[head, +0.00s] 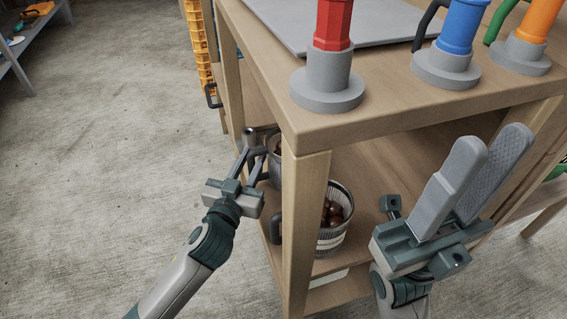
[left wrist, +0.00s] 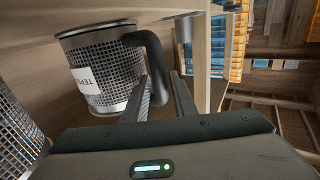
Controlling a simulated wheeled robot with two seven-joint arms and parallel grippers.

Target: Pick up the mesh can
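A mesh can (left wrist: 98,72) with a white label and a dark curved handle (left wrist: 157,62) is in the upper left of the left wrist view. In the head view this can (head: 273,166) is mostly hidden behind the table leg and my left gripper. My left gripper (head: 257,152) is open, and its fingers reach to the handle. The handle's lower part shows between the fingers in the left wrist view; I cannot tell whether they touch. A second mesh can (head: 329,241) holds brown chestnuts on the lower shelf. My right gripper (head: 490,143) is open and empty.
The wooden table's leg (head: 304,230) stands between the cans and the head camera. Red (head: 333,25), blue (head: 460,27) and orange (head: 538,20) handled things on grey bases stand on the tabletop. Yellow crates (head: 199,45) are behind. The floor on the left is clear.

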